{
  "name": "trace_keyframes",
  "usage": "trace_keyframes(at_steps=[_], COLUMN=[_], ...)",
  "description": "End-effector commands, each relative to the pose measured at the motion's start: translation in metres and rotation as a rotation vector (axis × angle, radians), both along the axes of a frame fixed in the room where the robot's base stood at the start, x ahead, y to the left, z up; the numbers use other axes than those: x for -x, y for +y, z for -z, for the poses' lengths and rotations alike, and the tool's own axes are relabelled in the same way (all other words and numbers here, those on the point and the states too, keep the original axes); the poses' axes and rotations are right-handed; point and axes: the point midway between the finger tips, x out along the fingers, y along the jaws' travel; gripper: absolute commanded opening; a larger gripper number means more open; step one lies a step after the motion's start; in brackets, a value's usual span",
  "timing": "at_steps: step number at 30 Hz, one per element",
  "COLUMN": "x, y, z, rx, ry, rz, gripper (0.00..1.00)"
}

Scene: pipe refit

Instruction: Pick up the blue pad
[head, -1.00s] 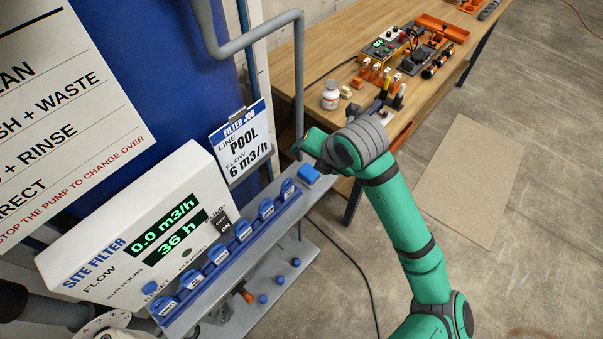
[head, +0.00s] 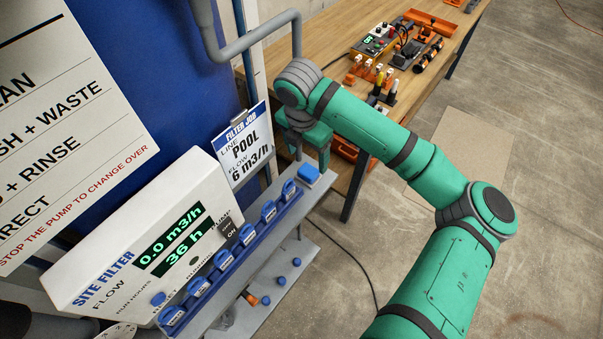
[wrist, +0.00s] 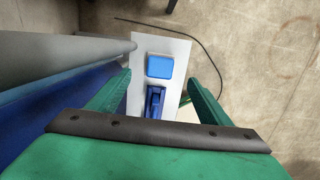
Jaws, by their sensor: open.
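The blue pad (head: 308,174) is a small flat square on the far end of the grey shelf (head: 262,239), beyond the row of blue tags. In the wrist view the blue pad (wrist: 160,67) lies face up on the pale shelf end (wrist: 177,46), between and beyond the fingertips. My gripper (wrist: 160,82) is open and empty, its two green fingers on either side of the view. In the head view my gripper (head: 307,150) hangs above and slightly behind the pad, partly hidden by my wrist.
A row of blue tags (head: 245,235) runs along the shelf beside the white site filter box (head: 150,235). The filter job card (head: 246,145) and a grey pipe (head: 298,45) stand close to my gripper. A wooden bench (head: 358,22) with tools is behind.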

Motion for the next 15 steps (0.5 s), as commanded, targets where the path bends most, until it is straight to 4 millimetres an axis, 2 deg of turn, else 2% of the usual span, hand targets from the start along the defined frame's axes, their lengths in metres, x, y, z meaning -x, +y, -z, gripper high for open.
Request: trace_keyframes(at_steps=[4, 11, 15], x=[-0.001, -0.003, -0.004], y=[-0.003, -0.004, -0.006], z=[0.022, 0.038, 0.054], rx=[0.000, -0.001, -0.001], ry=[0.001, -0.001, 0.001], rz=[0.001, 0.000, 0.001], gripper=[0.73, 0.73, 0.73])
